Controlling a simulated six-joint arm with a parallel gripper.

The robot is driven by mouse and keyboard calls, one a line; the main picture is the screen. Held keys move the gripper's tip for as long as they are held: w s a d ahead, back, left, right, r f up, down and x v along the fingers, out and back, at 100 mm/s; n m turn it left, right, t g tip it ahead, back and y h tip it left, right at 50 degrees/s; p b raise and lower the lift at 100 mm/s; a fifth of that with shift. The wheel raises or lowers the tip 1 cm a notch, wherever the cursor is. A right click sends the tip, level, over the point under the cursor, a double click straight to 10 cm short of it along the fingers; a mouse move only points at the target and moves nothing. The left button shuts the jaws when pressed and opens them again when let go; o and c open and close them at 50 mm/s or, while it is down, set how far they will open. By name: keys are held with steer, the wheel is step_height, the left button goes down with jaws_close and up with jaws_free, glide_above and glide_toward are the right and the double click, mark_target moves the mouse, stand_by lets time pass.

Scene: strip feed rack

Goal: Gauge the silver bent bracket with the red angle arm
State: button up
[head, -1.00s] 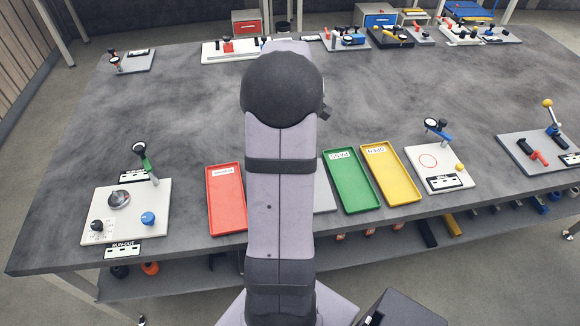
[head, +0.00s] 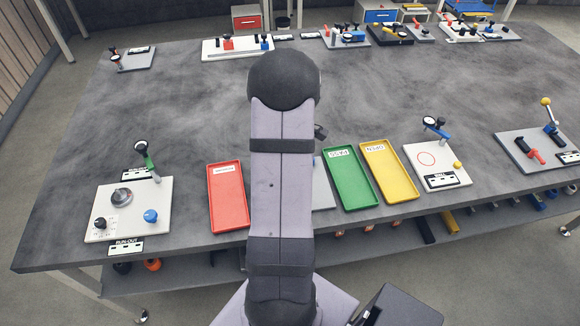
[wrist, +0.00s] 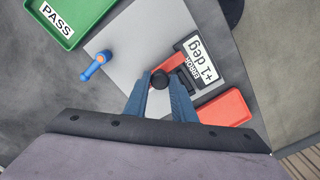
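My gripper (wrist: 160,82) points down over a grey plate (wrist: 130,45) in the wrist view. Its two blue fingers stand apart, with a round black knob (wrist: 159,79) between their tips. I cannot tell whether they touch it. A sign reading "ERROR +1 deg" (wrist: 200,60) lies beside the fingers. In the head view my arm hides most of this plate (head: 322,188) and the gripper.
The red tray (head: 229,205) is left of the plate and the green PASS tray (head: 350,180) right of it, beside the yellow OPEN tray (head: 388,175). The run-out station (head: 130,205) stands at the left. Other stations line the back edge. The table's middle is clear.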

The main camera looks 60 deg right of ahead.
jaws_close()
steer(key=shift+s+d+m, duration=0.1)
steer(key=shift+m, duration=0.2)
steer(key=m, duration=0.3)
steer(key=shift+s+d, duration=0.35)
steer(key=shift+s, duration=0.05)
steer(key=m, duration=0.2)
steer(key=s+m, duration=0.1)
steer(key=m, duration=0.1)
steer(key=shift+s+d+m, duration=0.2)
steer(key=shift+m, duration=0.2)
steer(key=m, duration=0.1)
steer(key=s+m, duration=0.1)
steer(key=m, duration=0.3)
steer(key=shift+s+a+p, duration=0.1)
steer(key=shift+s+p, duration=0.2)
steer(key=shift+s, duration=0.1)
steer(key=shift+s+a+m, duration=0.15)
steer(key=shift+s+m, duration=0.05)
steer(key=shift+m, duration=0.65)
steer(key=shift+s+a+m, duration=0.1)
steer(key=shift+s+m, duration=0.1)
steer(key=shift+m, duration=0.6)
steer(key=shift+s+a+m, duration=0.15)
steer(key=shift+s+m, duration=0.05)
steer(key=shift+m, duration=0.65)
